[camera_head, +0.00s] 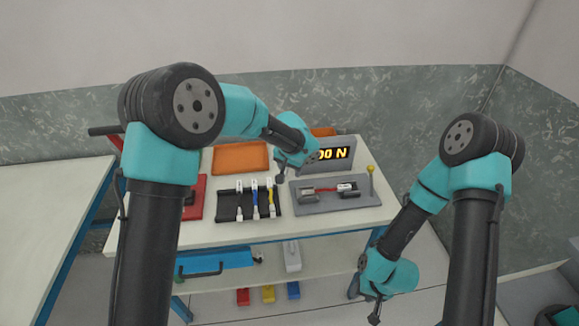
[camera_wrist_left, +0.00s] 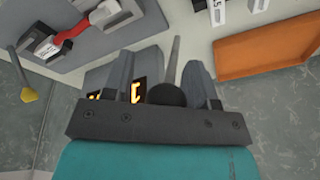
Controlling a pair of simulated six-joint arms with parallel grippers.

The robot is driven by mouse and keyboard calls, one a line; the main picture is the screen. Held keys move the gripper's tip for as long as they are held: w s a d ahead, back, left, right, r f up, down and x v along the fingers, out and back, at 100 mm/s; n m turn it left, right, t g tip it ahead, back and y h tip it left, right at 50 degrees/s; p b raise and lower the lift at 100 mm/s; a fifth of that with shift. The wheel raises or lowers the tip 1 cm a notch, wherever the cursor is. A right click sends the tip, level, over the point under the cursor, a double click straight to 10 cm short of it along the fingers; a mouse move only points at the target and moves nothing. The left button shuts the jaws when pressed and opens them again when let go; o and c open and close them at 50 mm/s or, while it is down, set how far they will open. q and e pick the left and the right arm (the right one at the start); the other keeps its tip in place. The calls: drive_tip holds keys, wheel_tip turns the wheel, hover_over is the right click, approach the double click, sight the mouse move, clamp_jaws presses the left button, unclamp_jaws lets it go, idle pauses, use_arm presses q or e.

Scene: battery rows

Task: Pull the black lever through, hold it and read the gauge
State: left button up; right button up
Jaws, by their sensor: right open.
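The black lever (camera_wrist_left: 167,94) has a round black knob and a grey rod; in the left wrist view it stands between the fingers of my left gripper (camera_wrist_left: 160,72). A small gap shows beside the knob, so the fingers look open around it, not shut on it. In the head view my left gripper (camera_head: 281,170) is at the gauge's left side, and the arm hides the lever. The gauge (camera_head: 330,154) shows yellow digits ending in "00 N"; its left part is covered. My right gripper (camera_head: 363,304) is open and empty, low in front of the table.
A grey fixture (camera_head: 302,203) with a red bar and a yellow-knobbed lever (camera_head: 370,182) lies right of my left gripper. A black rack (camera_head: 232,213), an orange tray (camera_head: 240,157) and a red block (camera_head: 199,186) are on the left.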

use_arm(q)
drive_tip(key=shift+o, duration=1.1)
drive_tip(key=shift+a+r, duration=0.1)
drive_tip(key=shift+r, duration=0.05)
drive_tip(key=v, duration=1.7)
drive_tip(key=shift+r, duration=0.15)
drive_tip(key=shift+s, duration=0.15)
